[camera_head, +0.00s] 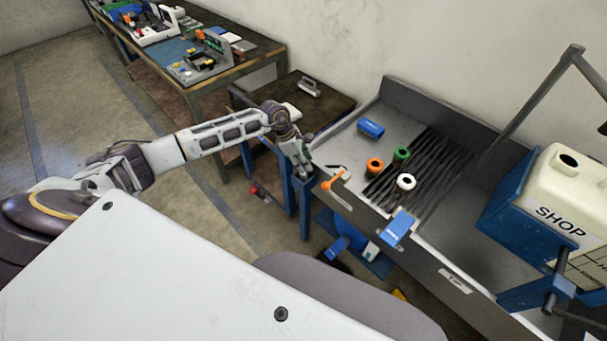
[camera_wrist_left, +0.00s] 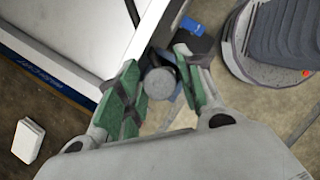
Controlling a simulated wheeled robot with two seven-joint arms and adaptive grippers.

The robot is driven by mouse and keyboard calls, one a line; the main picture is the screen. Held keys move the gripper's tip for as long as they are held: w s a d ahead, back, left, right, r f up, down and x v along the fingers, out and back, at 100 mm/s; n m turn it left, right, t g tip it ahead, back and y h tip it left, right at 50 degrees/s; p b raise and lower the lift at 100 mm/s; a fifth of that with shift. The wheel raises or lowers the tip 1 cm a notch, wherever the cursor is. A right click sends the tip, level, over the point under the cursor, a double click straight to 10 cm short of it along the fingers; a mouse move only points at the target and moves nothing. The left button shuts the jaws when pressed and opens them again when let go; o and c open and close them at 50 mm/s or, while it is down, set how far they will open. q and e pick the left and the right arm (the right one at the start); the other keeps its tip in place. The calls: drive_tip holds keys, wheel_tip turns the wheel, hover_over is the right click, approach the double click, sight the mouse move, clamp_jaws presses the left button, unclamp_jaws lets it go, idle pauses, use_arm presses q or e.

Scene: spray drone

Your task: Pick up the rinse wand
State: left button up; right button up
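My left gripper (camera_head: 301,170) is by the left front corner of the grey wash bench (camera_head: 455,278). In the left wrist view its green-padded fingers (camera_wrist_left: 160,84) stand on either side of a grey round end (camera_wrist_left: 160,84) with a dark part behind it. This may be the rinse wand, but its full shape is hidden. I cannot tell whether the fingers press on it. An orange piece (camera_head: 332,179) lies on the bench edge right of the gripper. My right gripper is not in view.
The bench holds a blue block (camera_head: 371,127), orange (camera_head: 375,165), green (camera_head: 401,154) and white (camera_head: 406,181) round pieces and a blue piece (camera_head: 398,228) at the front edge. A cream tank (camera_head: 566,195) stands right. A tool table (camera_head: 262,55) stands back left.

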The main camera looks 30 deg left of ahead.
use_arm(q)
clamp_jaws()
drive_tip(key=shift+r, duration=0.1)
wheel_tip(320, 180, up, 18)
drive_tip(key=b, duration=0.2)
idle(0.7)
idle(0.5)
wheel_tip(320, 180, up, 2)
drive_tip(key=shift+r+p, duration=0.25)
drive_tip(key=shift+p, duration=0.1)
drive_tip(key=shift+f, duration=0.1)
idle(0.3)
